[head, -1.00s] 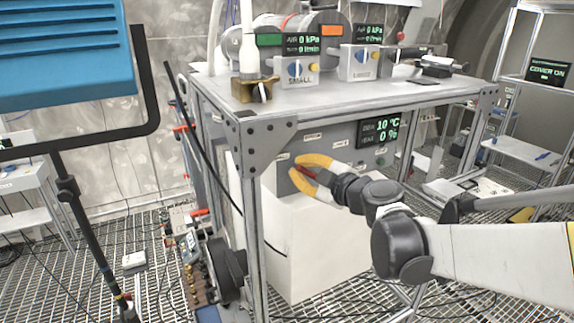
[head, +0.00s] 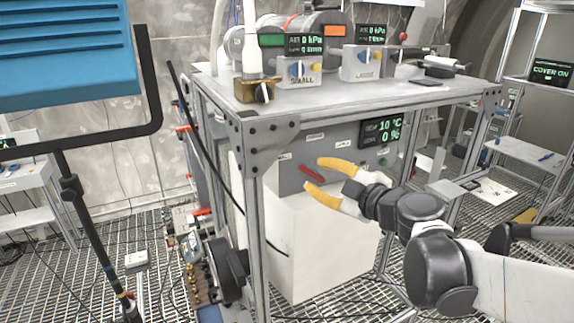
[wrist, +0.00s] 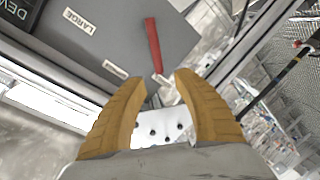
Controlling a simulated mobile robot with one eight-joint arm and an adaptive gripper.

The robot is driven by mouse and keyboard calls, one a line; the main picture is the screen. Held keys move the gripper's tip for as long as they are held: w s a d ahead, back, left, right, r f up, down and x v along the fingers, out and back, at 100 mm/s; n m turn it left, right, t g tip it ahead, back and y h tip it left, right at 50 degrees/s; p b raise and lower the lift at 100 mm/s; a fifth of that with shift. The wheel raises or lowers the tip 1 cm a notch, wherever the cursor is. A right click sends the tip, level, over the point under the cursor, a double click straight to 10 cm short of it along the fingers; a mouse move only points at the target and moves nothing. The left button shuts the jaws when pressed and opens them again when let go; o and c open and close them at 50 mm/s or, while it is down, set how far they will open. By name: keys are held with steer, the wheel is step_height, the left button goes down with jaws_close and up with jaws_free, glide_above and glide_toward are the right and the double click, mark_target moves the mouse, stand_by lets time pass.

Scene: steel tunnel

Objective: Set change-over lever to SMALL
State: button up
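The red lever (head: 311,173) is on the grey front panel below the bench top, slanting down to the right in the head view. It also shows in the wrist view (wrist: 152,42). A label reading LARGE (wrist: 80,20) is on the panel to the left of the lever in the wrist view. A second label (wrist: 115,69) there is too small to read. My gripper (head: 312,174) is open, its yellow fingertips just in front of the lever. In the wrist view the lever's near end lies around the gap between the fingertips; contact cannot be told.
A display (head: 381,131) reading 10 °C and 0 % is on the panel's right. The bench's front left post (head: 255,215) stands left of the panel. A white box (head: 315,245) is below. Small valve units with SMALL and LARGE markings stand on the bench top (head: 400,93).

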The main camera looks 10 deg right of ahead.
steer(key=v, duration=0.5)
steer(key=shift+s+d, duration=0.1)
steer(key=shift+s, duration=0.15)
steer(key=s+a+f+m+g+h+b, duration=0.1)
steer(key=s+a+f+m+g+b, duration=0.15)
steer(key=f+b, duration=0.4)
steer(key=s+a+f+m+g+b, duration=0.1)
steer(key=s+f+m+b, duration=0.15)
steer(key=f, duration=0.65)
steer(key=s+a+f+m+g+h+b, duration=0.1)
steer(key=s+f+g+b, duration=0.1)
steer(key=s+f+b, duration=0.35)
steer(key=s+d+f+m+h+b, duration=0.1)
steer(key=s+f+m+b, duration=0.1)
steer(key=f, duration=0.4)
steer(key=s+d+f+m+g+h+b, duration=0.1)
steer(key=s+d+f+m+h+b, duration=0.1)
steer(key=f+m+b, duration=0.2)
steer(key=s+d+f+m+g+h+b, duration=0.1)
steer(key=s+d+f+m+b, duration=0.1)
steer(key=f+b, duration=0.3)
step_height(320, 180, down, 5)
steer(key=shift+s+r+m+h+b, duration=0.15)
steer(key=shift+s+m+h+b, duration=0.15)
steer(key=shift+m+h+b, duration=0.15)
